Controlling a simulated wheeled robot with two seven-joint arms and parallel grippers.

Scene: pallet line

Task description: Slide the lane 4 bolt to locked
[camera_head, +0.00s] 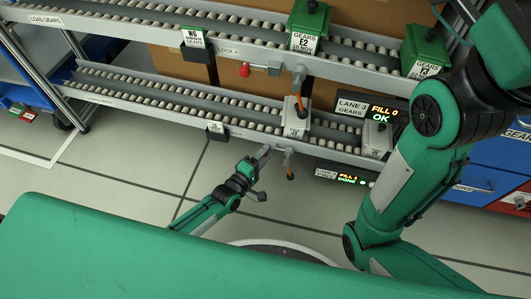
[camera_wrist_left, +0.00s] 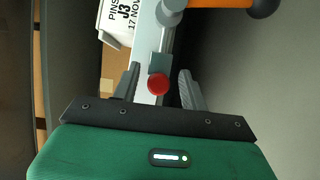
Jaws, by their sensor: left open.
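The red bolt knob (camera_wrist_left: 159,83) shows between my left gripper's fingers in the left wrist view, in front of a small grey block (camera_wrist_left: 160,62) on the rail. My left gripper (camera_wrist_left: 160,92) is open, one finger on each side of the knob; I cannot tell whether either touches it. In the head view my left gripper (camera_head: 263,152) is at the lower lane's front rail, left of a hanging orange-tipped lever (camera_head: 289,163). It hides the knob there. My right arm (camera_head: 425,150) fills the right side; its gripper is out of view.
The upper rail carries another red knob (camera_head: 245,69) beside a grey bolt block (camera_head: 274,68). Green gear bins (camera_head: 308,25) stand on the upper lane. A white box (camera_head: 295,117) is on the lower lane. A lit display (camera_head: 342,175) hangs right of the lever. Open floor lies left.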

